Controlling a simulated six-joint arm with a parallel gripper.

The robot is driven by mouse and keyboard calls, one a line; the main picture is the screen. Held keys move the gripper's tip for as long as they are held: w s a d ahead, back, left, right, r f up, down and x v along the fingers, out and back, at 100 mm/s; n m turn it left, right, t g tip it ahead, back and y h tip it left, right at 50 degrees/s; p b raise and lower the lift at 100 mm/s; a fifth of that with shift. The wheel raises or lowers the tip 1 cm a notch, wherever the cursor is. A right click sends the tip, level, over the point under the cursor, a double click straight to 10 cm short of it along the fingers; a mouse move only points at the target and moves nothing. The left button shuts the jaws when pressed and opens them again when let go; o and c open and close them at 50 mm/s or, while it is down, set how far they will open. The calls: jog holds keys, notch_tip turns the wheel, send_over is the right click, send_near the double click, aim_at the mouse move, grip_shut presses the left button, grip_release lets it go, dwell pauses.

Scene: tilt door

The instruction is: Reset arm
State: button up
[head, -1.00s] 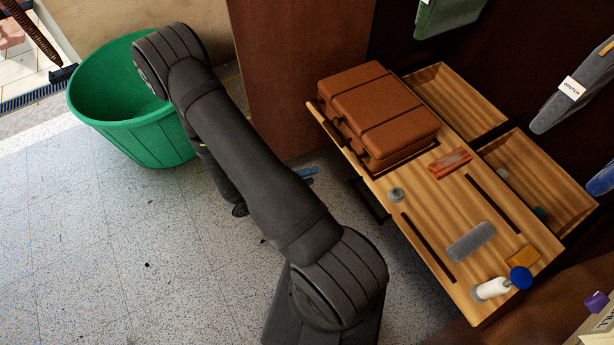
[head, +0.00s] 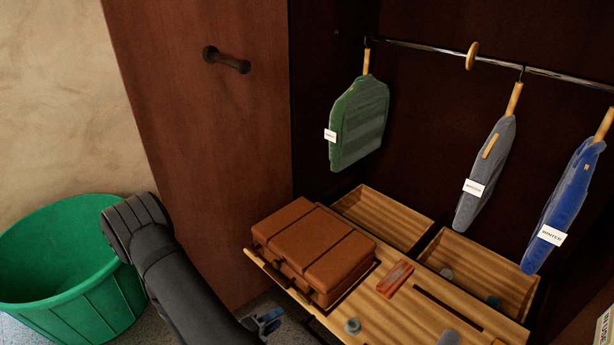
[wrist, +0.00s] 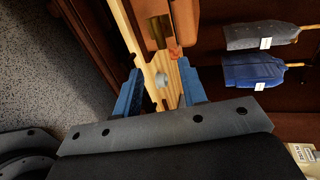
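My gripper (wrist: 160,88) shows in the wrist view as two blue fingers spread apart, with nothing between them. Behind the gap are the wooden drawer top and a small grey knob-like piece (wrist: 161,79). In the head view my gripper (head: 266,322) is a small blue shape at the bottom, beside the front of the wooden unit and below the brown suitcase (head: 315,250). My dark arm reaches up from the bottom left of that view, in front of the green tub. Most of the gripper's length is hidden.
A green tub (head: 70,265) stands at left. The reddish wardrobe door (head: 200,140) with a dark handle (head: 227,60) stands open. Green (head: 358,125), grey (head: 485,175) and blue (head: 563,205) garments hang from a rail (head: 430,47). Open compartments (head: 385,220) lie behind the suitcase.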

aim_at(305, 301)
jog(key=x, duration=1)
jog(key=shift+w+d, duration=0.2)
jog(key=shift+w, duration=0.1)
jog(key=shift+s+a, duration=0.1)
